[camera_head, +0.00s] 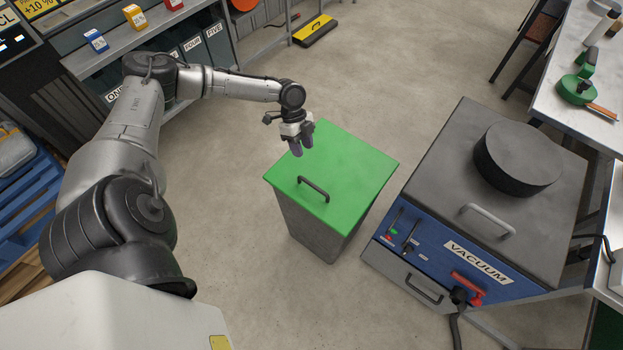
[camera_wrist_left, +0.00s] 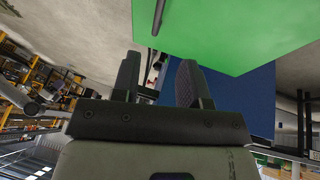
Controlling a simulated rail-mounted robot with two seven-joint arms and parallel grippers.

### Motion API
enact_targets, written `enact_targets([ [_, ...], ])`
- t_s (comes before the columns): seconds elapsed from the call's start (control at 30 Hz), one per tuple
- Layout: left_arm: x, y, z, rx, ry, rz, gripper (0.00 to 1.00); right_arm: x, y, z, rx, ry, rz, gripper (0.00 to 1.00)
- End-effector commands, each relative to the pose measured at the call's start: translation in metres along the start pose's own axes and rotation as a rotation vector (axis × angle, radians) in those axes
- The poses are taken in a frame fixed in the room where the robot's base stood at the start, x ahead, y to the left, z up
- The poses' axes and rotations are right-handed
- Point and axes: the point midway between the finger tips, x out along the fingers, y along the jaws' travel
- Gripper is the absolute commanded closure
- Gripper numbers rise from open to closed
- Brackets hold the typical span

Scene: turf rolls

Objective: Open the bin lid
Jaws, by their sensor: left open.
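The bin (camera_head: 320,225) is grey with a green lid (camera_head: 350,175) that lies shut on top. A dark handle (camera_head: 313,189) stands on the lid's near left part. My left gripper (camera_head: 302,146) is open and empty by the lid's far left edge, apart from the handle. In the left wrist view the open fingers (camera_wrist_left: 160,80) point toward the green lid (camera_wrist_left: 230,35), and part of the dark handle (camera_wrist_left: 158,16) shows at the top. My right gripper is in neither view.
A vacuum machine (camera_head: 440,245) with a grey top and a round black part (camera_head: 517,158) stands right of the bin. A shelf unit (camera_head: 150,45) with small coloured boxes is at the back left. A yellow floor item (camera_head: 315,31) lies behind. Floor left of the bin is clear.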

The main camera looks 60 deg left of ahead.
Motion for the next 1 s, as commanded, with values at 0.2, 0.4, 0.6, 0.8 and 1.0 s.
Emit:
enact_targets([
  [0.2, 0.041, 0.0, 0.001, -0.001, 0.001, 0.003, 0.6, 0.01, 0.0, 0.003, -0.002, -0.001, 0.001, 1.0],
  [0.4, 0.078, 0.0, 0.001, -0.001, 0.0, 0.002, 0.6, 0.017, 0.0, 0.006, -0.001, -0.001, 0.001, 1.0],
  [0.6, 0.106, 0.0, 0.001, -0.002, -0.001, 0.002, 0.6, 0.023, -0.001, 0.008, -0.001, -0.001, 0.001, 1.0],
  [0.8, 0.122, 0.0, 0.001, -0.003, -0.001, 0.001, 0.6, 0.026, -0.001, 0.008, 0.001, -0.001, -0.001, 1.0],
  [1.0, 0.128, 0.001, 0.0, -0.003, -0.001, 0.002, 0.6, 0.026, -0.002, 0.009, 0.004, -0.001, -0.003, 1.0],
])
